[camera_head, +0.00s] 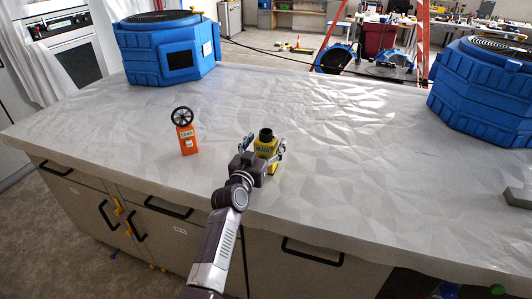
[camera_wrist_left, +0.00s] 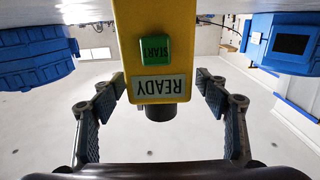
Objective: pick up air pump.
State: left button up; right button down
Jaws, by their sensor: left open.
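The yellow air pump (camera_head: 266,148) stands on the covered counter near its front edge, with a black nozzle on top. It also shows in the left wrist view (camera_wrist_left: 153,50), upside down, with a green START button and a READY label. My left gripper (camera_head: 263,153) is open at the pump. In the left wrist view its two fingers (camera_wrist_left: 160,88) spread to either side of the pump's body, with visible gaps. Its lower part is partly hidden by my gripper in the head view. My right gripper is not in view.
An orange handheld meter (camera_head: 187,138) with a black wheel stands left of the pump. Large blue machines stand at the back left (camera_head: 165,50) and right (camera_head: 485,95). A dark grey block (camera_head: 519,197) lies at the right edge. The counter (camera_head: 370,150) between is clear.

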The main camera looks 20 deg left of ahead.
pick_arm(q)
jog(key=shift+w+r, duration=0.1)
jog(key=c, duration=1.4)
jog(key=shift+o, duration=0.2)
